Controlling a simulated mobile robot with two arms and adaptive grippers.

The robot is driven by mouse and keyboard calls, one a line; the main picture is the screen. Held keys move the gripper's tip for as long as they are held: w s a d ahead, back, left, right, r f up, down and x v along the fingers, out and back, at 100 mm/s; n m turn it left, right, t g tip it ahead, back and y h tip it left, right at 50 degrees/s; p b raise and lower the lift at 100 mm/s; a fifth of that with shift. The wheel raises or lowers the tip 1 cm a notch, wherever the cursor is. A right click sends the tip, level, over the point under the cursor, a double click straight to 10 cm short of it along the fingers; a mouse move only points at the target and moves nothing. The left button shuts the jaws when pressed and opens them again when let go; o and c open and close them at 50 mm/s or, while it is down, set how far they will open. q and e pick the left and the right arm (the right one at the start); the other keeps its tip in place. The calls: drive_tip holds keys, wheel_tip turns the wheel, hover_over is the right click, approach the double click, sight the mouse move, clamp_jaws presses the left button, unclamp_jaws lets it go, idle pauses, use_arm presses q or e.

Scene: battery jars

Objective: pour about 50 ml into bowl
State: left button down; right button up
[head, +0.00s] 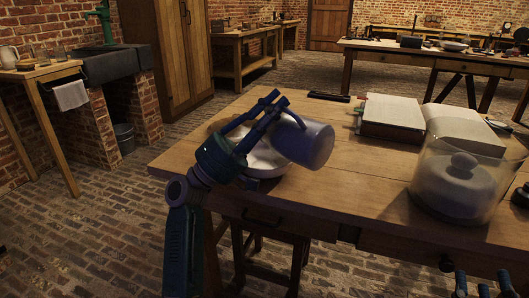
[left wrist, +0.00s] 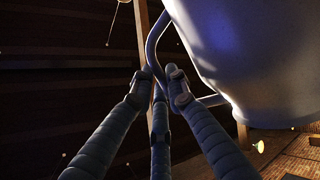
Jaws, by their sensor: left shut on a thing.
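A pale enamel jug (head: 308,146) hangs tilted over the table, above and right of a white bowl (head: 267,165). My left gripper (head: 272,108) is shut on the jug's handle. In the left wrist view, the fingers (left wrist: 163,82) close around the thin curved handle beside the jug's pale wall (left wrist: 255,60). The bowl stands on the table, partly hidden behind my left gripper and the jug. No stream of liquid shows, and I cannot see the level inside either one. My right gripper (head: 482,283) shows only its fingertips at the bottom right, spread apart and empty.
The wooden table (head: 350,195) has a clear strip right of the jug. A glass jar (head: 462,180) with a pale lidded thing inside stands at the right. A dark flat object (head: 329,96) lies at the far edge.

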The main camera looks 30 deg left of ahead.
sight(298, 116)
use_arm(q)
drive_tip(key=shift+a+r+n+t, duration=0.25)
drive_tip(key=shift+a+n+t, duration=0.1)
drive_tip(key=shift+n+t, duration=0.25)
use_arm(e)
drive_tip(key=shift+s+r+t, duration=0.1)
drive_tip(key=shift+r+t, duration=0.2)
drive_tip(key=shift+r, duration=0.2)
idle(0.8)
